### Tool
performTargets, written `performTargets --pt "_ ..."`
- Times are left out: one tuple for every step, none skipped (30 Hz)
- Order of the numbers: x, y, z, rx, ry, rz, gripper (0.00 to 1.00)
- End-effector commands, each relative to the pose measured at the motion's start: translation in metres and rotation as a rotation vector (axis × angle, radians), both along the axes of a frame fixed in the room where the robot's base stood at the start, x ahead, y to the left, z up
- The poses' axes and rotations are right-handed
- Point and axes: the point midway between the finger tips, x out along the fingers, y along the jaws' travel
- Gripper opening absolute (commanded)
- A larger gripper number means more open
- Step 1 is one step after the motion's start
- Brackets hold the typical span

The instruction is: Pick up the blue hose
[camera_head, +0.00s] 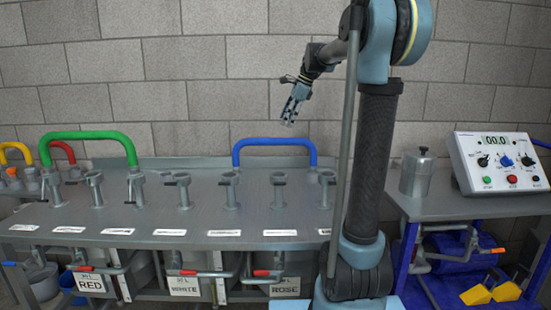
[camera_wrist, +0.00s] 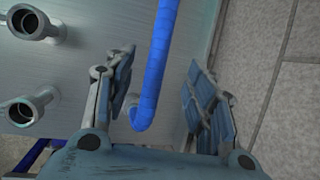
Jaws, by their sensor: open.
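The blue hose (camera_head: 274,142) is a bent tube in an arch at the back of the metal bench, between two of the upright pipe ports. My gripper (camera_head: 291,108) is above and behind the arch in the head view, pointing down. In the wrist view, the blue hose (camera_wrist: 158,62) runs down from the top edge and curves at its lower end. It shows between the two fingers of my gripper (camera_wrist: 160,105), nearer the left finger. The fingers are apart and the gripper is empty. I cannot tell how far above the hose they are.
A green hose (camera_head: 88,136), a red hose (camera_head: 62,148) and a yellow hose (camera_head: 15,147) are at left. Several pipe ports (camera_head: 184,190) line the bench (camera_head: 120,215). A control box (camera_head: 498,160) and metal canister (camera_head: 416,172) stand at right. The block wall (camera_head: 190,60) is close behind.

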Motion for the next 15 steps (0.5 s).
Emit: performTargets --pt "0.002 0.006 -0.009 -0.001 -0.001 0.004 0.5" --pt "0.003 0.009 -0.014 0.0 -0.001 0.005 0.5" --pt "0.004 0.013 -0.02 0.0 -0.001 0.007 0.5" --pt "0.005 0.015 -0.025 0.0 -0.001 0.007 0.5" --pt "0.006 0.017 -0.03 -0.001 -0.001 0.008 0.5" --pt "0.007 0.02 -0.036 0.0 -0.001 0.007 0.5" --pt "0.008 0.022 -0.04 0.0 -0.001 0.007 0.5" --pt "0.008 0.024 -0.044 -0.001 -0.001 0.008 0.5" --pt "0.009 0.027 -0.049 -0.001 -0.001 0.008 0.5" --pt "0.01 0.028 -0.053 -0.001 -0.001 0.008 0.5" --pt "0.01 0.03 -0.055 -0.001 -0.001 0.009 0.5" --pt "0.011 0.031 -0.058 -0.001 -0.001 0.009 0.5" --pt "0.011 0.032 -0.06 -0.001 -0.001 0.008 0.5" --pt "0.012 0.032 -0.062 -0.001 -0.001 0.008 0.5" --pt "0.012 0.033 -0.063 -0.001 -0.001 0.008 0.5"
